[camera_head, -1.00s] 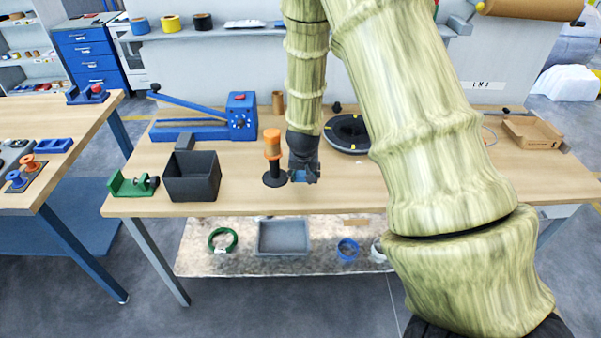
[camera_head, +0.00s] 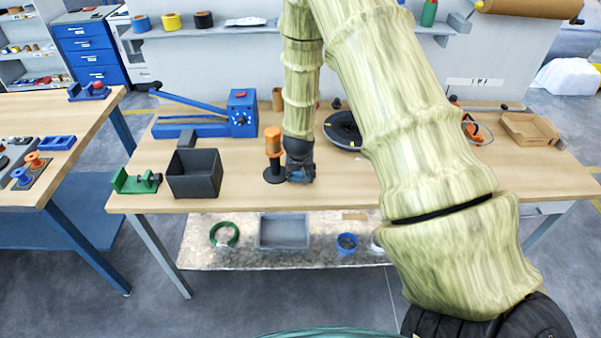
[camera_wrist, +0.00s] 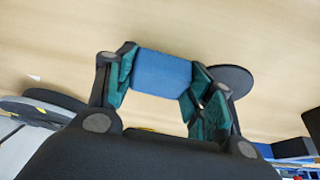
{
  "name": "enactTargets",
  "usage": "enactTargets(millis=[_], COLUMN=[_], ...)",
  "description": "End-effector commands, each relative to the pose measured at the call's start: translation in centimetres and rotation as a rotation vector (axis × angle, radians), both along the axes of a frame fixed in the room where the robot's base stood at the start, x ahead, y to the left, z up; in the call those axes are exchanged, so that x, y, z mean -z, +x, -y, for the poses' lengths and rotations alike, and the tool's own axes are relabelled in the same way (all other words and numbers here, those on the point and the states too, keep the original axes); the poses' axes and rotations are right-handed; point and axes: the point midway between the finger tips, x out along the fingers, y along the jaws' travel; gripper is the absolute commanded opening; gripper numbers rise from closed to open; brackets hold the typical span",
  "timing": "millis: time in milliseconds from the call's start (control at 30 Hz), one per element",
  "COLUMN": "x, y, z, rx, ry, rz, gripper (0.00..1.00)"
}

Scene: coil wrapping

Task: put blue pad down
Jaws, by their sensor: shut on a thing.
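The blue pad (camera_wrist: 162,75) is held between the two green-lined fingers of my gripper (camera_wrist: 160,90) in the wrist view. My gripper is shut on it, with bare wood of the table behind it. In the head view my gripper (camera_head: 300,176) hangs low over the front of the wooden table (camera_head: 345,190), just right of the orange and black stand. Only a small bit of blue shows at its tip there. Whether the pad touches the table is hard to tell.
Left of my gripper are the orange-topped black stand (camera_head: 273,150), a black bin (camera_head: 194,174) and a green clamp (camera_head: 135,181). A round black disc (camera_head: 342,130) lies behind right. An open cardboard box (camera_head: 530,130) sits at the far right. The table's front edge is near.

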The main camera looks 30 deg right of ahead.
Motion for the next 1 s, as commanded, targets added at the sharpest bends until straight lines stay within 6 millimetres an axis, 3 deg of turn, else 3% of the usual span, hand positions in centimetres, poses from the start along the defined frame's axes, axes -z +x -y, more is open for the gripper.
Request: enactTargets(millis=[633, 667, 733, 1000], x=[1.4, 1.4, 1.5, 1.4], y=[-0.1, -0.2, -0.2, -0.2], z=[-0.1, -0.1, -0.1, -0.1], rx=[-0.001, -0.001, -0.001, -0.001], ry=[0.002, 0.002, 0.003, 0.002], rz=[-0.003, -0.003, -0.004, -0.005], gripper=[0.23, 0.58, 0.71, 0.74])
